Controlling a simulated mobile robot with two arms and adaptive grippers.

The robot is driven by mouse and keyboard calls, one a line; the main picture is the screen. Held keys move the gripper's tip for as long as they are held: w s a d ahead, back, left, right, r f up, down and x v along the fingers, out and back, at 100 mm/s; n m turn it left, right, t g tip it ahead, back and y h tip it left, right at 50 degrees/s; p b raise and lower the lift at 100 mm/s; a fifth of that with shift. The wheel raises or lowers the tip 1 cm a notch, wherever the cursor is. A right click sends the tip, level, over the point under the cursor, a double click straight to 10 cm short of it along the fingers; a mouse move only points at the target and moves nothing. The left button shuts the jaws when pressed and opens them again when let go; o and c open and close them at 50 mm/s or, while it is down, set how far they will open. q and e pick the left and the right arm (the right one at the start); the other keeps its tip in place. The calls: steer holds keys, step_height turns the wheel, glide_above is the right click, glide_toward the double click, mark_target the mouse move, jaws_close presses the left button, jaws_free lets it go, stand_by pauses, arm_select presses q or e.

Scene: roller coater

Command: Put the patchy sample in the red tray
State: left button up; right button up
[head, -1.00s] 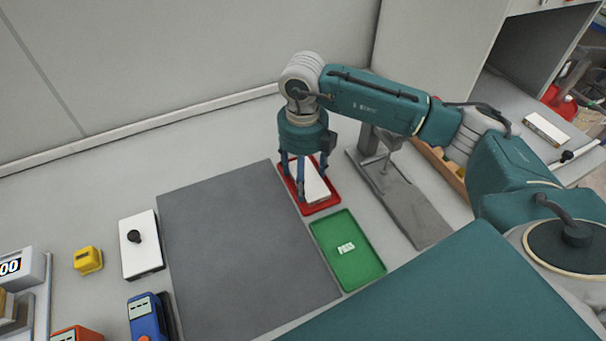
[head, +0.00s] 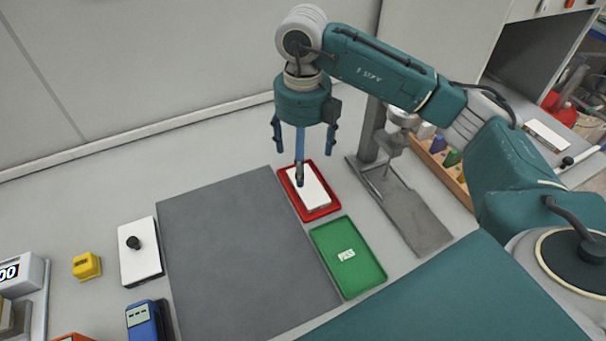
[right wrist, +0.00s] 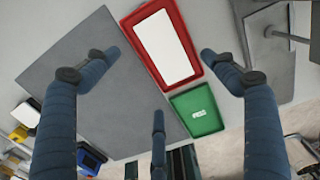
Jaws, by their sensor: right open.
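A white rectangular panel, the sample (head: 312,187), lies flat inside the red tray (head: 328,210) at the back right of the grey mat. It also shows in the right wrist view (right wrist: 163,45) within the red rim (right wrist: 190,18). I cannot make out patches on its surface. My right gripper (head: 303,165) is above the red tray with its fingers spread and empty; one finger hides a little of the sample in the head view. In the right wrist view the open fingers (right wrist: 158,62) show apart from the sample. My left gripper is not in view.
A green tray (head: 368,276) marked PASS sits just in front of the red tray. A grey stand (head: 410,215) rises to the right. A white panel with a black knob (head: 140,262), a yellow block (head: 87,265) and a blue device (head: 143,322) are left of the bare grey mat (head: 240,260).

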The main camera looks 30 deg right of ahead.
steer(key=shift+r, duration=2.25)
